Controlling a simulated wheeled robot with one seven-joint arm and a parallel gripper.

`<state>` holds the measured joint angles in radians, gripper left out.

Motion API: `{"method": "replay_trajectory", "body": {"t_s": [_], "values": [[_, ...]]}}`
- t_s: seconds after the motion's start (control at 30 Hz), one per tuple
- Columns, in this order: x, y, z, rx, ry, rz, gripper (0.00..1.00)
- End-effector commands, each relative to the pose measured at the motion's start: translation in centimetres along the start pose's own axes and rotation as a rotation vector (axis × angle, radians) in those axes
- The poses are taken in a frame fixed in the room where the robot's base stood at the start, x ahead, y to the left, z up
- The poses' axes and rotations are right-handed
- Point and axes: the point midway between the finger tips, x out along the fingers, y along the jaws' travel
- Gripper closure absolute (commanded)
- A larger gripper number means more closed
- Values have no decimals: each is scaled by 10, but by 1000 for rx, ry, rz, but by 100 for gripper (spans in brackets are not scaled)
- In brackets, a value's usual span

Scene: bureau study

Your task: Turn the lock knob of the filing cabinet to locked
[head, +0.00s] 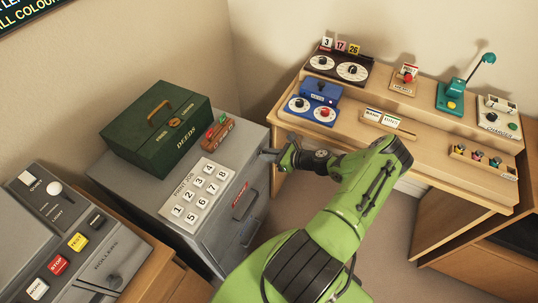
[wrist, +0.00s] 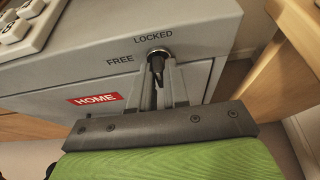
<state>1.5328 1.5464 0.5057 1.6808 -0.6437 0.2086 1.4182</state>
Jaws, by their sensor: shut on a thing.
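The grey filing cabinet (head: 252,178) stands left of centre in the head view; its grey front fills much of the wrist view (wrist: 205,72). Near its top right corner is the lock knob (wrist: 158,60), black in a silver ring. FREE is printed to the knob's left and LOCKED above it. My gripper (wrist: 160,78) is shut on the knob, with a finger on each side. I cannot tell for sure which label the knob points at. In the head view my gripper (head: 270,155) is at the cabinet's upper front edge, and the knob is hidden.
On the cabinet top are a green deeds box (head: 155,135), a keypad panel (head: 200,188) and a small wooden block with coloured buttons (head: 219,133). A wooden desk (head: 425,133) with several devices stands to the right. A red HOME label (wrist: 95,99) is on the cabinet front.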

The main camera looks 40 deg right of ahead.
Motion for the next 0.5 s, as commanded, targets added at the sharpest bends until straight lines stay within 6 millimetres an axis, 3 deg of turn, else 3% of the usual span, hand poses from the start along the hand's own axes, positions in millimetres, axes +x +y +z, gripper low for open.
{"method": "replay_trajectory", "body": {"t_s": [0.33, 0.37, 0.5], "values": [[0, -1, 1, 1, -2, -1, 100], [0, -1, 1, 1, -2, -1, 83], [0, 0, 1, 1, -2, -1, 64]]}}
